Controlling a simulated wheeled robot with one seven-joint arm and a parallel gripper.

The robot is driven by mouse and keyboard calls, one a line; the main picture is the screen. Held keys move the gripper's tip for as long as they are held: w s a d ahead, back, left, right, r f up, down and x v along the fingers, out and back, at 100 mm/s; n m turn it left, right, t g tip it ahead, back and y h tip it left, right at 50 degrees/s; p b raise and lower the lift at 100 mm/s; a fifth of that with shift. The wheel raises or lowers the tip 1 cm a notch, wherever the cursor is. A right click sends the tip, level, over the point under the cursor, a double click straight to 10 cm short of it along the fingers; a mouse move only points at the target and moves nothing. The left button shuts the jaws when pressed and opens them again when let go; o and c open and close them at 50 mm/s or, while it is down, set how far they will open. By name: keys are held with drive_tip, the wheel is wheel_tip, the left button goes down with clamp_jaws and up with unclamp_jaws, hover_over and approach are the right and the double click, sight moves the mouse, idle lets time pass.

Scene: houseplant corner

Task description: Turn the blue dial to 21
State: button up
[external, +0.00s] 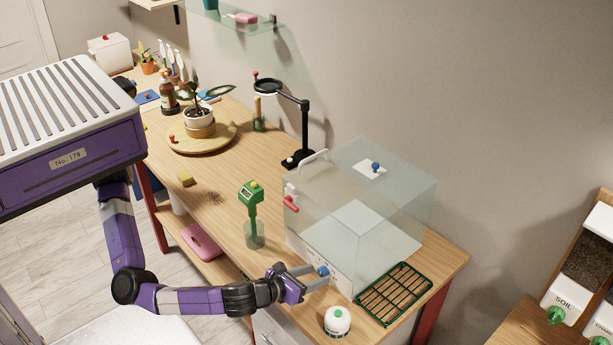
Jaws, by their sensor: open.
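A blue dial (323,271) sits on the pale front panel (336,281) of a clear-walled box (330,215) on the wooden bench. My gripper (314,276) is open at the dial, with its fingers reaching toward the panel on either side of it. I cannot tell whether the fingers touch the dial. The dial's numbers and pointer are too small to read.
The bench's middle is mostly clear.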

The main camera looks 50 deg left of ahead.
drive_tip(key=shift+w+f, duration=0.25)
drive_tip(key=shift+w, duration=0.35)
clamp_jaws()
drive_tip(key=shift+m, duration=0.3)
drive_tip(key=shift+d+r+m+y+p, duration=0.1)
drive_tip(key=shift+d+m+y+p, duration=0.05)
drive_tip(key=shift+m+y+p, duration=0.65)
drive_tip(key=shift+d+m+y, duration=0.1)
drive_tip(key=shift+m+y, duration=0.8)
drive_tip(key=shift+m, duration=0.6)
